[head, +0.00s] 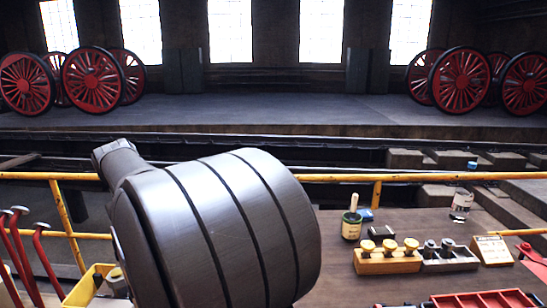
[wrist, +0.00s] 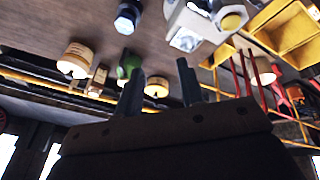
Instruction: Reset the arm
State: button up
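My gripper (wrist: 160,80) shows in the wrist view, with its two dark fingers apart. It looks open, and I see nothing held. A small cream-coloured pot (wrist: 156,88) shows in the gap, apparently farther off on the bench. My own arm, a large grey banded cylinder, fills the lower middle of the head view. It hides part of the bench, and my gripper does not show in that view.
The brown bench (head: 335,268) carries a can with a brush (head: 351,228), a wooden block with brass knobs (head: 388,262) and a white jar (head: 461,205). A yellow rail (head: 420,177) runs behind. Red-handled tools (head: 40,250) stand left beside a yellow bin (head: 88,285). Yellow trays (wrist: 285,35) show in the wrist view.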

jog(key=s+d, duration=0.2)
jog(key=s, duration=0.5)
jog(key=s+d+f+n, duration=0.1)
jog(key=s+d, duration=0.2)
jog(key=s, duration=0.5)
jog(key=shift+s+d+f+n+g, duration=0.2)
jog(key=shift+s+f+n+g, duration=0.05)
jog(key=shift+f+n+g, duration=0.05)
